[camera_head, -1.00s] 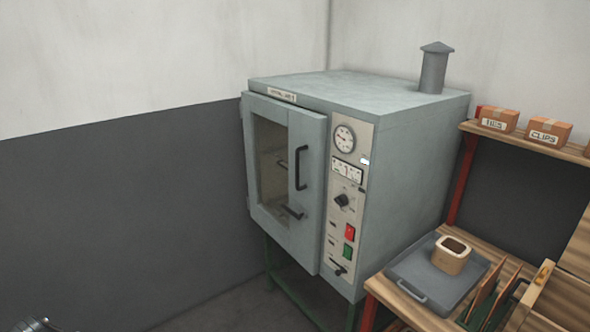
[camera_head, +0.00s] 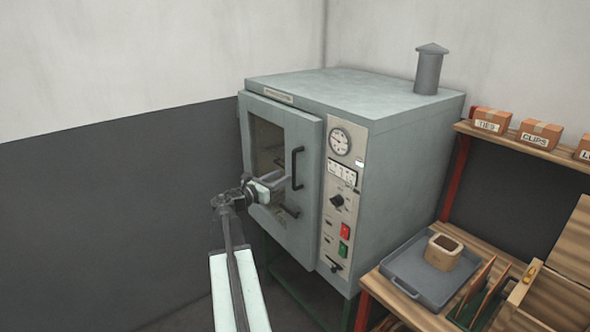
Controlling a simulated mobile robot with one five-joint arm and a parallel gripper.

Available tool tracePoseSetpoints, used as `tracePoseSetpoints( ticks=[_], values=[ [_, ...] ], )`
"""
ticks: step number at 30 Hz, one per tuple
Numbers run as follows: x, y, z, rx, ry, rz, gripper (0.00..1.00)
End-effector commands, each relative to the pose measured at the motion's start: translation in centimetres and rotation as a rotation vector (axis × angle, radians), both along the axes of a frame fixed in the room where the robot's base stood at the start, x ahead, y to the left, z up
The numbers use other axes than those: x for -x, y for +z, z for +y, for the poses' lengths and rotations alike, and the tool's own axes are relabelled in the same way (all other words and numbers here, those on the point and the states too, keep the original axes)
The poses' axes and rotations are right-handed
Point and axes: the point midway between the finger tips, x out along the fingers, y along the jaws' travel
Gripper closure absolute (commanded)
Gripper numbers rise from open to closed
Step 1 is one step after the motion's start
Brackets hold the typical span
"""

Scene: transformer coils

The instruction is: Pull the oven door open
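The grey oven (camera_head: 405,165) stands in the corner on a green stand. Its door (camera_head: 309,215) looks closed or very nearly so, with a dark window and a black vertical handle (camera_head: 297,168) near its right edge. My arm reaches up from the bottom of the view. My gripper (camera_head: 285,179) is in front of the door window, just left of the handle. Its fingers point toward the handle, and I cannot tell whether they touch it. The fingertips are too small to show whether they are apart. The arm hides part of the window and the door's lower left.
The control panel (camera_head: 338,200) with gauge, knob and buttons is right of the door. A wooden bench at right holds a grey tray (camera_head: 402,286) with a tan container (camera_head: 443,252). Small boxes (camera_head: 491,121) line the shelf above. The left side is open floor and wall.

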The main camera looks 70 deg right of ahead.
Motion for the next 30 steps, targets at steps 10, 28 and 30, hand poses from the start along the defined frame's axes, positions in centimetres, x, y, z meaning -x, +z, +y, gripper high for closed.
tracePoseSetpoints(
  ticks=[10,28,30],
  values=[
    [1.5,-0.1,-4.1,-0.001,-0.003,-0.006,0.64],
    [2.9,-0.1,-7.2,-0.001,-0.002,-0.007,1.00],
    [2.9,-0.1,-7.2,-0.002,-0.002,-0.007,1.00]
  ],
)
